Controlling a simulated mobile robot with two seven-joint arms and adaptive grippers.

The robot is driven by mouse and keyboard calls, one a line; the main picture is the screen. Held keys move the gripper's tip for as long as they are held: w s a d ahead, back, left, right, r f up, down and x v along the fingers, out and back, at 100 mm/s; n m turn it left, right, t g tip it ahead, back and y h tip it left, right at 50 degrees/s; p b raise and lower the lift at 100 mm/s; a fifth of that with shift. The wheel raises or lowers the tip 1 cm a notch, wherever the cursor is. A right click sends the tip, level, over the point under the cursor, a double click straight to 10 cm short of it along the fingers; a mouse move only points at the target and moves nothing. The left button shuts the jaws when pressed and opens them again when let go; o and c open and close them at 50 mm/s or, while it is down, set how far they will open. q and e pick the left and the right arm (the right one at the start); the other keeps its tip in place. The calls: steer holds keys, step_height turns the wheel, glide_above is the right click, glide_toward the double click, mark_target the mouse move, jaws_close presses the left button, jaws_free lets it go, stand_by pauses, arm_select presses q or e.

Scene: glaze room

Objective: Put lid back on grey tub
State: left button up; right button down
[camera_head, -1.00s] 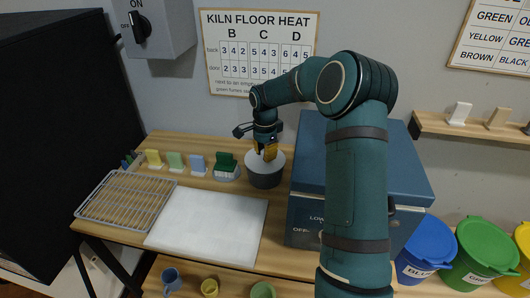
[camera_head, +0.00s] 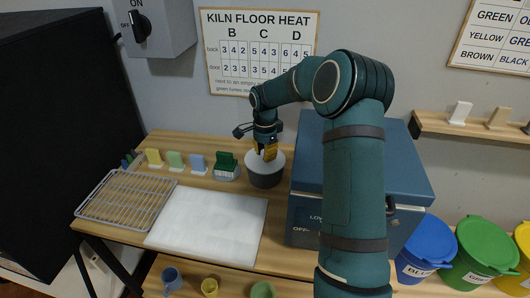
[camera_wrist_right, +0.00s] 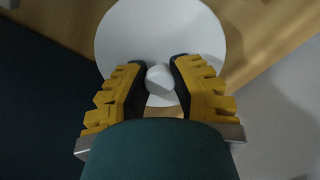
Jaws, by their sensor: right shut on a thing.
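The grey tub (camera_head: 265,178) stands on the wooden table, just left of the blue-grey box. The white lid (camera_head: 253,160) lies across the tub's top, and in the right wrist view the round lid (camera_wrist_right: 160,35) has a white knob (camera_wrist_right: 160,79) in its middle. My right gripper (camera_head: 267,153) is above the tub, pointing down, shut on the knob between its yellow-backed fingers (camera_wrist_right: 160,85). Whether the lid sits fully level on the rim I cannot tell. My left gripper is not in view.
The blue-grey box (camera_head: 305,210) stands close right of the tub. A green card on a dish (camera_head: 227,165) stands close left, with several coloured tiles (camera_head: 175,160) beyond. A white board (camera_head: 208,225) and a wire rack (camera_head: 125,200) lie in front.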

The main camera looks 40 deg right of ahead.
steer(key=shift+c, duration=1)
jaws_free()
steer(key=shift+r, duration=0.1)
steer(key=shift+r+p, duration=2.5)
steer(key=shift+r, duration=0.95)
steer(key=shift+c, duration=0.5)
jaws_close()
